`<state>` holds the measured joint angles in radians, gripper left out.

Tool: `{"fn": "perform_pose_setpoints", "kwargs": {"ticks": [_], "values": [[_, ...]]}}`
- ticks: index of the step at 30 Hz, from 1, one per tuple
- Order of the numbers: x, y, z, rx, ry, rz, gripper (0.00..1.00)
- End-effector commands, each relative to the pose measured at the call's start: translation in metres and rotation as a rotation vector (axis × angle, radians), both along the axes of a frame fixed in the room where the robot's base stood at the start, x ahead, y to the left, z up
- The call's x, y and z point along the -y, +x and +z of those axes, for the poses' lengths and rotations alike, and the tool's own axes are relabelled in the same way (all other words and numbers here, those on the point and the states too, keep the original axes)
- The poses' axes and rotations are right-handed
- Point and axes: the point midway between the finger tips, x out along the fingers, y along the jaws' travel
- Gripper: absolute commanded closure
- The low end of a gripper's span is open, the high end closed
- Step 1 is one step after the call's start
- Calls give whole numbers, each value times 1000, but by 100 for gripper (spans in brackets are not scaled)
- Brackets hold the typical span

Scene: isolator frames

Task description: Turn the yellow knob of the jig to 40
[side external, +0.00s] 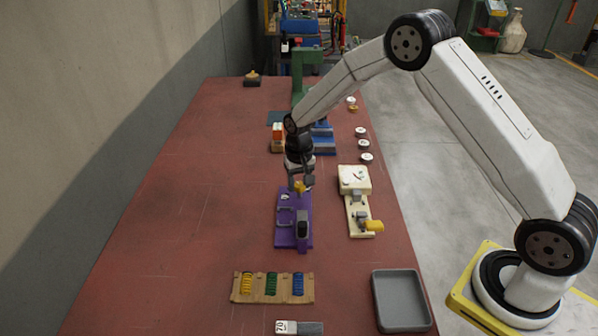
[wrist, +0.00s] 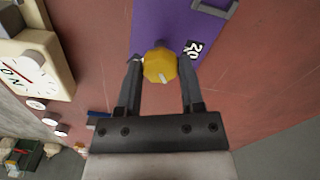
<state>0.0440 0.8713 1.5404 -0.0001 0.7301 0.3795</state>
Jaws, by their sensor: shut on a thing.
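The jig is a purple plate (side external: 284,236) on the red table, with a grey handle and a dark upright block on it. Its yellow knob (wrist: 160,65) is at the plate's far end, with a pale pointer mark toward the lower side in the wrist view. My gripper (wrist: 160,70) is shut on the yellow knob, one finger on each side. In the side view my gripper (side external: 300,182) comes down from above and partly hides the knob. No label reading 40 is visible.
A cream fixture with a dial (side external: 354,179) and a yellow-ended clamp stands right of the jig. A wooden rack (side external: 262,297) with coloured pieces and a grey tray (side external: 400,300) are nearer the camera. The table (side external: 180,210) left of the jig is clear.

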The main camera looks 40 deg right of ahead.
Motion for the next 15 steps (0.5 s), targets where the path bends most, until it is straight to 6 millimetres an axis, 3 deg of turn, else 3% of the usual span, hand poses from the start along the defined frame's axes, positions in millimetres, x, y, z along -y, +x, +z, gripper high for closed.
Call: {"fn": "perform_pose_setpoints", "kwargs": {"ticks": [15], "values": [[0, 1, 1, 2, 0, -64, 100]]}}
